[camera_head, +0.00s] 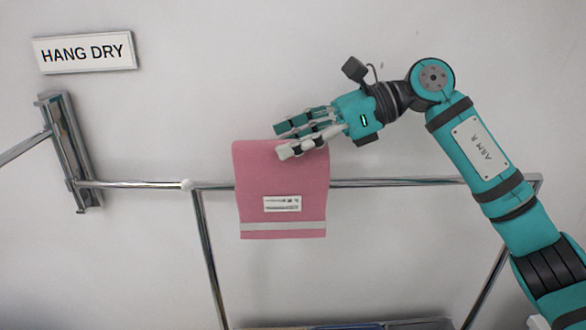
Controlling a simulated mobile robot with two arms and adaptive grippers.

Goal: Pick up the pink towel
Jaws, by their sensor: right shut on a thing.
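The pink towel (282,185) hangs draped in front of the metal rail, with its top above the bar. It has a white label and a pale stripe near its lower edge. My right gripper (285,140) comes in from the right and is shut on the towel at its top edge. How much cloth lies between the fingers is hard to see. My left gripper is not in view.
A wall bracket (70,150) stands at the left, under a "HANG DRY" sign (84,53). The wall above the towel is clear.

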